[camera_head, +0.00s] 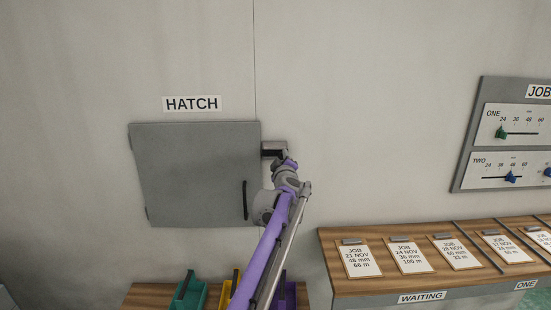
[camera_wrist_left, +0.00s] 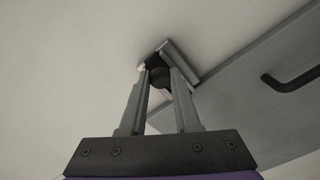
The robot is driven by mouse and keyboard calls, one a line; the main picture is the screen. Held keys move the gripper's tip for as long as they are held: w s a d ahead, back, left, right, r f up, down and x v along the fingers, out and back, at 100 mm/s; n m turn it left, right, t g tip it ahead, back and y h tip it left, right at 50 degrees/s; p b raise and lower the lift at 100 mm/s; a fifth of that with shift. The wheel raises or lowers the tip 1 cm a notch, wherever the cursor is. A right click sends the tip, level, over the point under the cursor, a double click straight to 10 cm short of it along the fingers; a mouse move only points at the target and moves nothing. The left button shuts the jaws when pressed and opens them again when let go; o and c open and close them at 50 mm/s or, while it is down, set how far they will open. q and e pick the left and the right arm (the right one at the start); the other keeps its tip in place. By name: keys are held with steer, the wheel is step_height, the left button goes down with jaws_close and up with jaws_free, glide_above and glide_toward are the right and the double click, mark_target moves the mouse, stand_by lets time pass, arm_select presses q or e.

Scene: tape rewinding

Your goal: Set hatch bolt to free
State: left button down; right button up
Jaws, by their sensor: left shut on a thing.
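The grey hatch (camera_head: 190,175) is a closed-looking square door on the wall under a HATCH sign, with a dark upright handle (camera_head: 245,200) near its right edge. The hatch bolt (camera_head: 273,148) sits at the door's upper right corner, partly hidden by my arm. My left gripper (camera_head: 286,160) is at the bolt. In the left wrist view, the fingers of my left gripper (camera_wrist_left: 159,76) are shut on the dark round bolt knob (camera_wrist_left: 157,64), beside a pale metal bolt housing (camera_wrist_left: 178,60). Which setting the bolt is in, I cannot tell. My right gripper is not in view.
Below stands a wooden bench (camera_head: 150,296) with green (camera_head: 189,293), yellow and purple bins, partly behind my left arm. To the right, a wooden shelf (camera_head: 345,284) holds several job cards. A JOB panel (camera_head: 470,150) with sliders hangs at far right. The wall between is clear.

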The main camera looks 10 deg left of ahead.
arm_select(q)
steer(key=shift+d, duration=0.15)
steer(key=c, duration=1)
jaws_free()
steer(key=o, duration=0.4)
steer(key=shift+d, duration=0.2)
steer(key=shift+a, duration=0.1)
steer(key=shift+s, duration=0.1)
steer(key=b+v, duration=0.2)
steer(key=v, duration=0.8)
steer(key=shift+s+r+b, duration=0.1)
steer(key=shift+s+b, duration=0.2)
